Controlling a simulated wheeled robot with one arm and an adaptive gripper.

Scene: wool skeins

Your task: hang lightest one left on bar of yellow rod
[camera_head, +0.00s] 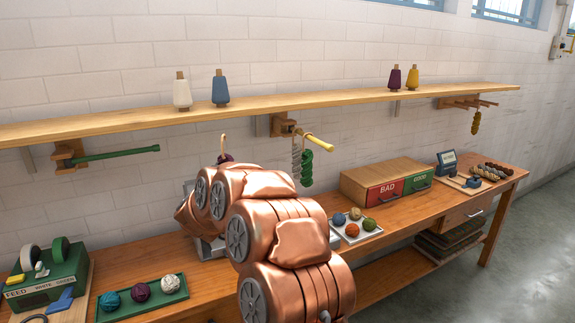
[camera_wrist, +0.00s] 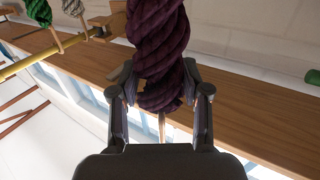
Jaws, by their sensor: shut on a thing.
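My gripper (camera_wrist: 167,92) is shut on a dark purple twisted skein (camera_wrist: 158,35) in the wrist view, its fingers on either side of the skein's end. In the head view my arm hides the gripper; only a bit of the purple skein (camera_head: 226,157) shows, below a tan hook-like loop. The yellow rod (camera_head: 319,141) sticks out under the shelf, to the right of the held skein and apart from it. A grey skein (camera_head: 296,160) and a green skein (camera_head: 307,166) hang from it. In the wrist view the yellow rod (camera_wrist: 28,63) is at the left.
A bare green rod (camera_head: 120,154) is at left under the wooden shelf (camera_head: 250,101). The bench holds a green tray (camera_head: 122,315) of yarn balls, a BAD/GOOD drawer box (camera_head: 385,178) and a white tray.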

